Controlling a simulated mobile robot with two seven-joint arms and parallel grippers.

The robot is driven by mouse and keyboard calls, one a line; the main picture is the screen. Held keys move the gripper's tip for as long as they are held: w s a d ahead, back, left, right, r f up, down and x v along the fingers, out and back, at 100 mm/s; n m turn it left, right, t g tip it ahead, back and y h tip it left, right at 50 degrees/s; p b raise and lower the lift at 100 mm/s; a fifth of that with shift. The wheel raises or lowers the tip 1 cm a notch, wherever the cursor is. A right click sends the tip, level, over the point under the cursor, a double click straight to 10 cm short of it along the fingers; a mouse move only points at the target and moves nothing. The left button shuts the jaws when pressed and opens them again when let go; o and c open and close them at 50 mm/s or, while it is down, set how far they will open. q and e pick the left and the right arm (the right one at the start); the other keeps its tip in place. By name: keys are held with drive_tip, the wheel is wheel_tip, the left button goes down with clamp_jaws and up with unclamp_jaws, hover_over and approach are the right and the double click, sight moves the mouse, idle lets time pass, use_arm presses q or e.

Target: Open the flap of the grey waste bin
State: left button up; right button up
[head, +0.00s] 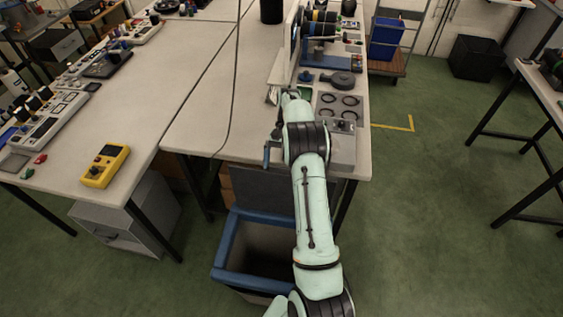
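The waste bin (225,252) stands on the floor under the front edge of the workbench, with a blue rim around a dark opening. A grey panel (262,187), which looks like its flap, stands raised at the back of the opening. The inside of the bin shows, partly hidden by my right arm. My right gripper (270,153) is near the table edge, above the raised panel, mostly hidden by its own wrist. I cannot tell whether it touches the panel or how its fingers stand. My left gripper is out of view.
A grey cabinet (125,215) stands under the bench.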

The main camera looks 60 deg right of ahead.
drive_tip(key=shift+s+d+f, duration=0.1)
drive_tip(key=shift+f, duration=0.05)
drive_tip(key=v, duration=0.7)
drive_tip(key=shift+r, duration=0.25)
drive_tip(key=shift+d, duration=0.1)
idle(0.5)
